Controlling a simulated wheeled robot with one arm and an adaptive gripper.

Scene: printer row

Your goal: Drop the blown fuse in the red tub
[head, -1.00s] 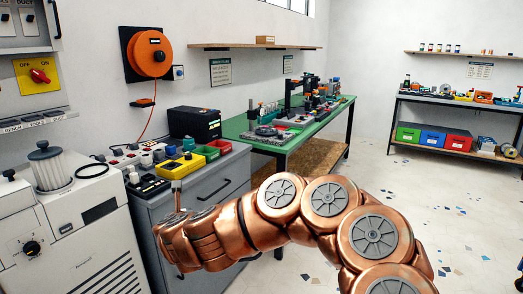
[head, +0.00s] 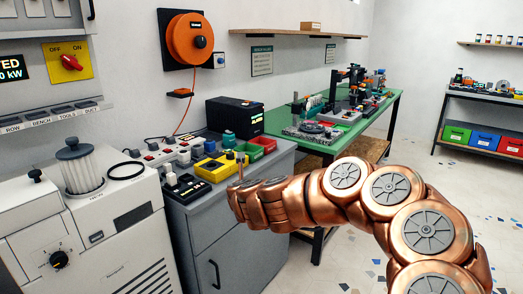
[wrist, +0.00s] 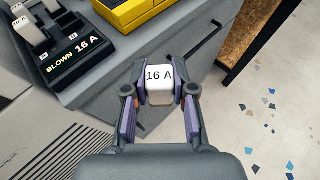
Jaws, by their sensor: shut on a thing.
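My gripper (wrist: 160,92) is shut on a white fuse (wrist: 159,78) marked 16 A, held between its two pads. In the head view my gripper (head: 240,172) is by the front edge of the grey cabinet, just right of a yellow box. The red tub (head: 266,143) stands on the cabinet top, beyond and a little right of my gripper; it does not show in the wrist view. A black block (wrist: 75,55) labelled BLOWN 16 A is at upper left in the wrist view, left of the held fuse.
A green tub (head: 247,153) stands in front of the red tub. The yellow box (head: 214,168) and several switches and sockets fill the cabinet top (head: 284,150). A black box (head: 234,118) stands behind. A green workbench (head: 318,147) is to the right. Floor is open at right.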

